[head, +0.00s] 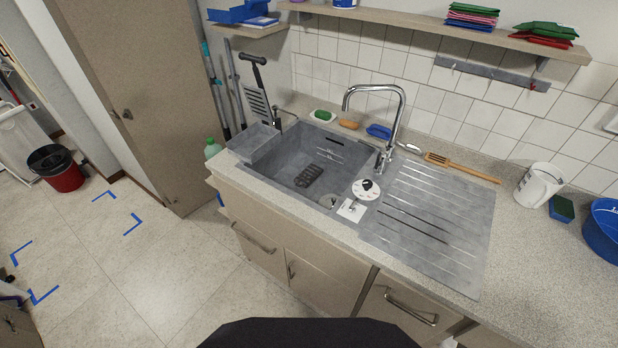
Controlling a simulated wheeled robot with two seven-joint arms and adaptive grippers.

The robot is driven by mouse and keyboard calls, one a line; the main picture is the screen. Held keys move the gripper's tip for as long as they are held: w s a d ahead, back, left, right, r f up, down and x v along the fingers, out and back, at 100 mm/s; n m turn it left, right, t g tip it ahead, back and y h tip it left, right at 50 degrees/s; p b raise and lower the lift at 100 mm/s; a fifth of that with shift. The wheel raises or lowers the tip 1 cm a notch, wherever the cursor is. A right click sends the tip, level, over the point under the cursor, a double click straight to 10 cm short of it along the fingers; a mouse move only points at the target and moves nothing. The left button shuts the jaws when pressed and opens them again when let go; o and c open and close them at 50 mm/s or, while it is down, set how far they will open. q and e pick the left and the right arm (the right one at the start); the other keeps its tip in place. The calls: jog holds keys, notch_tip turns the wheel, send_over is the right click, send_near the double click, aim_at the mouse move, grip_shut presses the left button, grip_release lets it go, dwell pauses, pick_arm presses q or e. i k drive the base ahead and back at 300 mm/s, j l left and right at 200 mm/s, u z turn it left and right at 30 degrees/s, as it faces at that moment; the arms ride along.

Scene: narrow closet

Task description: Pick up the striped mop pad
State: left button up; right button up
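I cannot make out a striped mop pad with certainty. A flat piece with dark and light stripes (257,105) stands upright behind the sink's left end, below a black T-shaped handle (253,60). I cannot tell whether it is a pad or part of a tool. A stack of folded cloths (471,16) in green, pink and blue lies on the wall shelf. Green and red soft packs (545,33) lie farther right on that shelf. Neither of my grippers is in view.
A grey sink (345,165) with a tall tap (402,115) and ribbed drainboard (432,215) fills the counter. A white jug (538,187) and blue basin (604,230) stand at right. A red bin (66,178) stands left; the floor between is clear, with blue tape marks.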

aim_at(311, 173)
jog(key=i+j+z, duration=0.25)
jog(key=z, duration=0.15)
jog(key=i+j+z, duration=0.4)
jog(key=j+z, duration=0.45)
jog(key=l+u, duration=0.2)
jog(key=l, duration=0.35)
jog(key=k+j, duration=0.1)
jog(key=k+z, duration=0.05)
jog(key=k, duration=0.05)
